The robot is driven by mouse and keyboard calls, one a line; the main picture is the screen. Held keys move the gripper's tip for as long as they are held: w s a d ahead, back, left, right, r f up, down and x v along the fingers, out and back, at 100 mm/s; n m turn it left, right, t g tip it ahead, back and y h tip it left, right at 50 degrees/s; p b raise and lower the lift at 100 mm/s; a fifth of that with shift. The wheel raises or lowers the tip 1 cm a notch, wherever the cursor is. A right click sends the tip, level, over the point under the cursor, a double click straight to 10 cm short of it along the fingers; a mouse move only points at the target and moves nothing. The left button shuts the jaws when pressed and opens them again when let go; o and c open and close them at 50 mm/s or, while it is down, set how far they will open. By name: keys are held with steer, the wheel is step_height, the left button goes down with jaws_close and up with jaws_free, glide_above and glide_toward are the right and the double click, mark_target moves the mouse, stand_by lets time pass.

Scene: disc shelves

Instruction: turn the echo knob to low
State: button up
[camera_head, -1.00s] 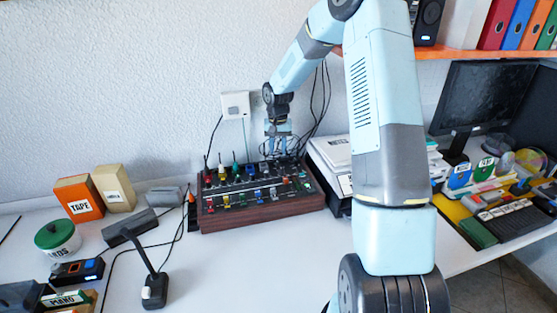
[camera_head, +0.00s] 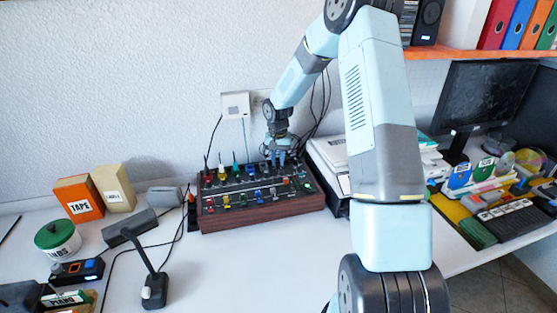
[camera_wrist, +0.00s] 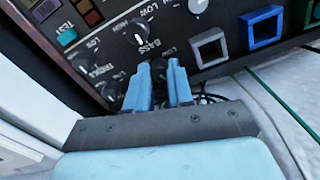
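The dark mixer box (camera_head: 262,218) with wooden sides stands on the desk against the wall; its top carries coloured sliders, switches and small knobs. In the head view my gripper (camera_head: 278,158) points down over its back right part. In the wrist view my gripper (camera_wrist: 160,68) has its two blue fingers slightly apart, with a dark knob (camera_wrist: 158,73) between the tips. Whether they press on it I cannot tell. The label of that knob is not readable, so I cannot confirm it is the echo knob. A black knob marked BASS (camera_wrist: 137,38) is close by.
A white paper-topped device (camera_head: 328,155) stands just right of the mixer. A white wall box (camera_head: 236,105) and black cables are behind. In the wrist view, square-framed switches (camera_wrist: 209,48) lie right of the fingers.

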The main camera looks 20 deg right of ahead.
jaws_close()
steer(key=shift+d, duration=0.15)
steer(key=n, duration=0.2)
steer(key=shift+n, duration=2.7)
steer(key=shift+o, duration=2.1)
jaws_free()
